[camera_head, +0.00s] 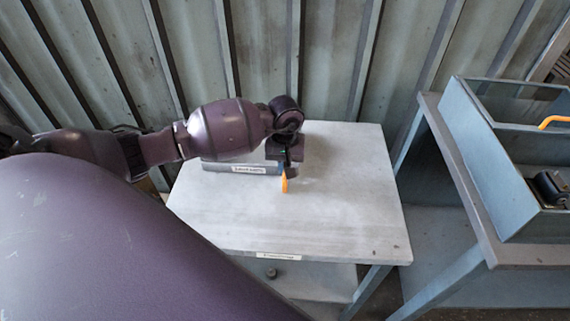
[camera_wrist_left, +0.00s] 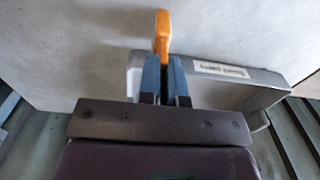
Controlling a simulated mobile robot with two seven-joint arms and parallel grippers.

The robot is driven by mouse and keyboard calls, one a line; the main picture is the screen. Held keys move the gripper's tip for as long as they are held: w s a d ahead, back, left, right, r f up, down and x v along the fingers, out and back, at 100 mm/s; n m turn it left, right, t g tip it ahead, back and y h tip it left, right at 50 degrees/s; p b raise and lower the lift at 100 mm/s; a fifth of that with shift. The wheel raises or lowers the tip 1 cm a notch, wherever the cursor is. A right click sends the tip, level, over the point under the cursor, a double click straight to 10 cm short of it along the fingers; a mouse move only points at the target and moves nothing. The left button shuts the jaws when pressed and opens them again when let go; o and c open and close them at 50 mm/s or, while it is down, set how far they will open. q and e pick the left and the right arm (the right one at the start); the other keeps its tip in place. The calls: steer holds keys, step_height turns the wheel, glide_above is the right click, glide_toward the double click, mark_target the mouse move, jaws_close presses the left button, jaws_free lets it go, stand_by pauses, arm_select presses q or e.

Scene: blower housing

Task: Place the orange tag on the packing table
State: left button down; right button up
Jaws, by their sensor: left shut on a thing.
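The orange tag (camera_head: 284,185) is a small, narrow piece held at the tips of my left gripper (camera_head: 286,175). It also shows in the left wrist view (camera_wrist_left: 161,30), sticking out beyond the blue fingers of the left gripper (camera_wrist_left: 164,62), which are shut on it. The pale grey table (camera_head: 345,220) lies beneath, with a label on its front edge too small to read surely. I cannot tell whether the tag touches the tabletop. My right gripper is in neither view.
A grey labelled tray (camera_head: 225,166) sits at the table's back left, partly hidden by my left arm; the left wrist view shows it (camera_wrist_left: 262,98) right beside the fingers. A blue-grey bin (camera_head: 485,160) stands on a bench at right. The table's front and right are clear.

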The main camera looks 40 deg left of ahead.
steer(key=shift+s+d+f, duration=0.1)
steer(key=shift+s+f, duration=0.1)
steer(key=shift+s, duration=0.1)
arm_select(q)
steer(key=shift+f, duration=0.25)
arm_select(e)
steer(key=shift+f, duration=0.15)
arm_select(q)
steer(key=c, duration=1.3)
jaws_free()
steer(key=shift+r, duration=0.4)
step_height(320, 180, up, 12)
steer(key=shift+f, duration=0.15)
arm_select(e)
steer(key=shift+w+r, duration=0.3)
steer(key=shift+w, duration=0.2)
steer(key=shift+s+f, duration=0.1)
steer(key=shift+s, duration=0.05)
